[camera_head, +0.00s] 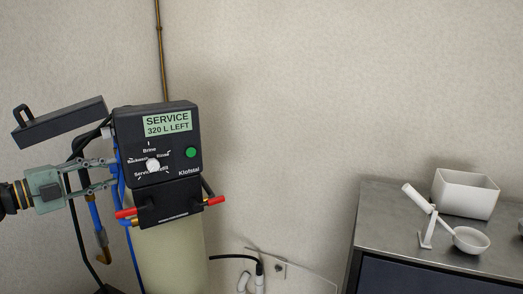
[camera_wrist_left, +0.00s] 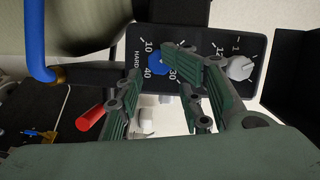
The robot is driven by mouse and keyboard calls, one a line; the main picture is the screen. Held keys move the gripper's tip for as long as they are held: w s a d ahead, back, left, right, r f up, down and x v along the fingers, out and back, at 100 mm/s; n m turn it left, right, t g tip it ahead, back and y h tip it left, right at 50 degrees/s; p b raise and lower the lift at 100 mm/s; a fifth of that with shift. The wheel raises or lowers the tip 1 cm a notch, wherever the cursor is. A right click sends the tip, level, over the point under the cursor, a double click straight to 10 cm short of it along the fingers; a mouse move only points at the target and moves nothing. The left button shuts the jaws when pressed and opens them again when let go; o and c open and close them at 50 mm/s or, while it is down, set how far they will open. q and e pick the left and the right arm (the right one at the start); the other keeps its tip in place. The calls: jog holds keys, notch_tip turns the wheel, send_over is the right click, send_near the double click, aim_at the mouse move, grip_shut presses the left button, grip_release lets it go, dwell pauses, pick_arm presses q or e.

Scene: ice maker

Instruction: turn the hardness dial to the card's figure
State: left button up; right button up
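The hardness dial (camera_wrist_left: 157,62) is a blue knob on the dark side panel in the left wrist view, with figures 10, 30 and 40 legible around it. Part of the dial and its scale is hidden behind a finger, so I cannot read its setting. My left gripper (camera_head: 117,172) is at the left side of the black control head (camera_head: 185,122). Its fingers, also in the left wrist view (camera_wrist_left: 150,72), are apart, with the dial beyond their tips; I cannot tell if they touch it. I cannot make out a card with a figure. My right gripper is not in view.
A second, pale dial (camera_wrist_left: 240,68) is beside the hardness dial. The head's front has a white knob (camera_head: 153,165) and green button (camera_head: 191,153). Red-handled levers (camera_head: 215,200), blue hoses and a black lid-like part (camera_head: 60,123) crowd the area. A grey cabinet (camera_head: 375,220) stands right.

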pick_arm(q)
jog(key=shift+f, duration=0.15)
jog(key=s+a, duration=0.2)
jog(key=a, duration=0.1)
jog(key=s+a+b, duration=0.1)
jog(key=a, duration=0.1)
jog(key=shift+d+f, duration=0.1)
dwell(0.4)
